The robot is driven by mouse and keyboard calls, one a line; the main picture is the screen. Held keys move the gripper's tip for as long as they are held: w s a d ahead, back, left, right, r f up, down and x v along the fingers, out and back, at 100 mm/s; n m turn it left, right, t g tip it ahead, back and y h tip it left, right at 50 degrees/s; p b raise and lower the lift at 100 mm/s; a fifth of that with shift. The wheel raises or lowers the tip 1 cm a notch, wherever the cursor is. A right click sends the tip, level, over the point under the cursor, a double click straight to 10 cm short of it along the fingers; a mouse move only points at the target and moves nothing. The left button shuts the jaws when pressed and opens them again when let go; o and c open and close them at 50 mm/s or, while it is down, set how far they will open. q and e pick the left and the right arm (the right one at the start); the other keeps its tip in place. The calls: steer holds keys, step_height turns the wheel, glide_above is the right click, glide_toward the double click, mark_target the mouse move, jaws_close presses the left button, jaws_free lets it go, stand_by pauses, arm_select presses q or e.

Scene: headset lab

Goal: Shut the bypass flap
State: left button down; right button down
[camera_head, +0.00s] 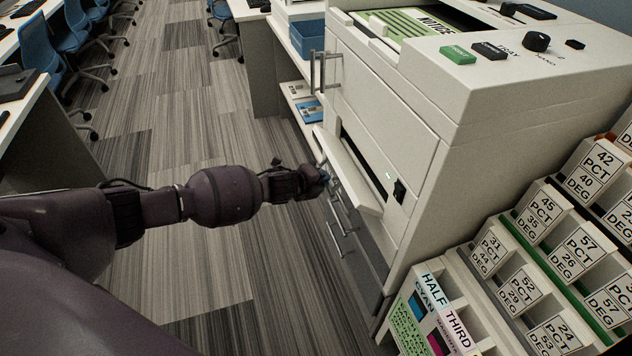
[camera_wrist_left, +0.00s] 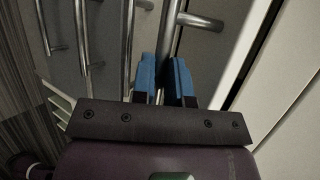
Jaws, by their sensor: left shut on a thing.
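The bypass flap (camera_head: 352,178) is a pale panel on the side of the big white printer (camera_head: 440,150). It stands tilted outward, with a dark opening (camera_head: 368,158) behind its upper edge. My left gripper (camera_head: 324,174) reaches it from the left. In the left wrist view its blue fingertips (camera_wrist_left: 166,80) are shut around a metal bar handle (camera_wrist_left: 172,35) in front of a pale panel (camera_wrist_left: 225,45). In the head view the hand mostly hides this handle. My right gripper is in neither view.
Other bar handles (camera_head: 338,238) sit below the flap, and a taller one (camera_head: 318,72) is above. A black switch (camera_head: 399,191) is beside the opening. Racks of labelled blocks (camera_head: 545,215) stand at right. The carpet floor (camera_head: 190,80) at left is clear near the arm.

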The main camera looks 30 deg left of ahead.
mark_target(339, 175)
arm_select(q)
steer(key=shift+w+d+r+p, duration=0.15)
steer(key=shift+r+p, duration=0.25)
steer(key=shift+r, duration=0.25)
steer(key=shift+w+d+r+p, duration=0.1)
steer(key=shift+r+p, duration=0.3)
steer(key=shift+r, duration=0.2)
steer(key=shift+w+d+r, duration=0.1)
steer(key=shift+d+r, duration=0.05)
steer(key=shift+r, duration=0.05)
steer(key=shift+d, duration=0.1)
steer(key=c, duration=1.1)
jaws_free()
